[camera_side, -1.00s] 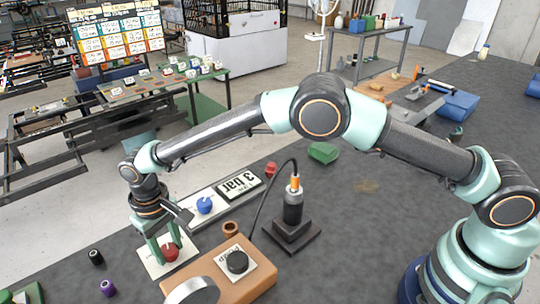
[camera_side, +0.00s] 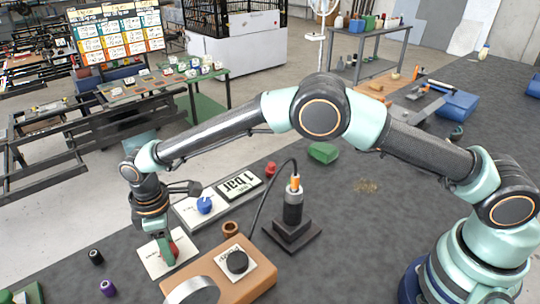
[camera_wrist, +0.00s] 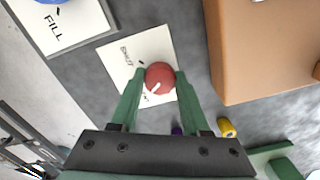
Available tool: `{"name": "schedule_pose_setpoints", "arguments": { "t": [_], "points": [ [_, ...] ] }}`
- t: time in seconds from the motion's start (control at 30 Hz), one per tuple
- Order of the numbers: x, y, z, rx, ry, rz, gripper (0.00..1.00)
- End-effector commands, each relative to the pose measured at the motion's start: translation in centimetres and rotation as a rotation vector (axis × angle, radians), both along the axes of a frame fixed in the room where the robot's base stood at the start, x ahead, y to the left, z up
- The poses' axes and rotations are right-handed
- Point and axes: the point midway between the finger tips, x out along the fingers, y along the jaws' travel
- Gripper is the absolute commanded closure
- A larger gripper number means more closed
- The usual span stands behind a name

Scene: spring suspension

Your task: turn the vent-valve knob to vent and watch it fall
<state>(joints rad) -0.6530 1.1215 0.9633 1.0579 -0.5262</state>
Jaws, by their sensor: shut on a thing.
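The red vent-valve knob (camera_wrist: 160,77) sits on a white label plate (camera_wrist: 117,48) in the wrist view. Its white pointer line aims to the lower left; the plate's lettering is partly covered. My gripper (camera_wrist: 160,82) is shut on the knob, one green finger on each side. In the side view my gripper (camera_side: 168,248) reaches down over the plate and hides much of the knob. A display (camera_side: 240,185) reads 1 bar. The dark strut (camera_side: 293,208) with an orange band stands upright on a black stepped base.
A blue knob (camera_side: 204,204) is on the fill plate behind my gripper. A black cylinder (camera_side: 96,257) and a purple one (camera_side: 108,288) stand at the front left.

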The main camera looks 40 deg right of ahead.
Motion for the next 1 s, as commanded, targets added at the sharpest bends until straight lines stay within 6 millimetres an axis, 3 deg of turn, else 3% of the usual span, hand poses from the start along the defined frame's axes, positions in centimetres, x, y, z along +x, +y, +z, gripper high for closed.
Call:
{"name": "schedule_pose_setpoints", "arguments": {
  "t": [0.33, 0.87, 0.9, 0.97, 1.0],
  "points": [
    [0.14, 0.11, 0.18, 0.004, -0.005, 0.143, 1.00],
    [0.15, 0.15, 0.21, 0.004, -0.006, 0.169, 1.00],
    [0.15, 0.16, 0.21, 0.004, -0.006, 0.169, 0.50],
    [0.14, 0.16, 0.21, 0.004, -0.006, 0.168, 0.27],
    [0.12, 0.14, 0.19, 0.003, -0.005, 0.168, 0.24]
  ]
}}
